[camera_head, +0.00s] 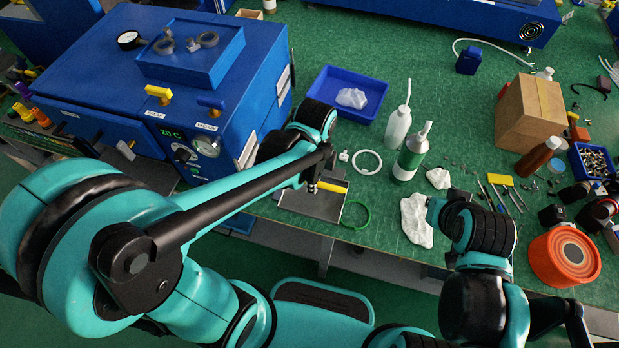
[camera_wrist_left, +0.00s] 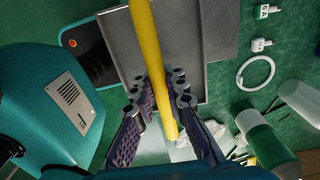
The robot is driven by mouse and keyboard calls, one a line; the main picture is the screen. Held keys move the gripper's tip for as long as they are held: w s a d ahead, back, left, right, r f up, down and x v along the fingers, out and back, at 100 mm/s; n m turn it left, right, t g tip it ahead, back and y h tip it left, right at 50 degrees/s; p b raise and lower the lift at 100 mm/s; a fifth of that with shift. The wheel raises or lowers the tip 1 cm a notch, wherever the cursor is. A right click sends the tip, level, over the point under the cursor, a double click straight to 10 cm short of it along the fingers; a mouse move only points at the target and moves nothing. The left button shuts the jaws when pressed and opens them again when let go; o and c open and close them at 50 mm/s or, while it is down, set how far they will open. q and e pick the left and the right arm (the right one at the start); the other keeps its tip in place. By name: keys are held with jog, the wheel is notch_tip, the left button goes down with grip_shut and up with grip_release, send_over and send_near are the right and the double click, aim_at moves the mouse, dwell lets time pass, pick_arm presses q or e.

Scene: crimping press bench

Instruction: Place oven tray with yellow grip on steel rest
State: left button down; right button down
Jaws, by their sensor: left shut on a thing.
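My left gripper (camera_wrist_left: 163,85) is shut on the yellow grip (camera_wrist_left: 146,45) of the oven tray. The grip runs from the top edge of the left wrist view down between the fingers. In the head view the yellow grip (camera_head: 333,187) shows just past my left forearm. Grey flat metal (camera_wrist_left: 178,42) lies under the grip, with a second grey strip beside it; I cannot tell where tray and steel rest divide. It shows in the head view as a silver plate (camera_head: 312,204) at the bench's front edge. My right gripper is mostly hidden by its arm at right.
The blue oven (camera_head: 240,95) stands at left. A blue bin (camera_head: 318,88), a white ring (camera_head: 367,162), two bottles (camera_head: 410,155) and a green ring (camera_head: 356,214) lie around the plate. A cardboard box (camera_head: 530,110) and an orange spool (camera_head: 545,262) stand at right.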

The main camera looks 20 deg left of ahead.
pick_arm(q)
jog(key=shift+w+a+f+b, duration=0.55)
jog(key=shift+w+f+b, duration=0.25)
jog(key=shift+w+f, duration=0.75)
jog(key=shift+w+a+f+b, duration=0.55)
jog(key=shift+w+f+b, duration=0.3)
jog(key=shift+w+f, duration=0.7)
jog(key=shift+w+a+f+b, duration=0.55)
jog(key=shift+w+f+b, duration=0.25)
jog(key=shift+w+f, duration=0.75)
jog(key=shift+s+f, duration=0.25)
jog(key=shift+s, duration=0.05)
jog(key=c, duration=1.6)
grip_release()
jog(key=shift+f, duration=0.1)
jog(key=shift+o, duration=0.2)
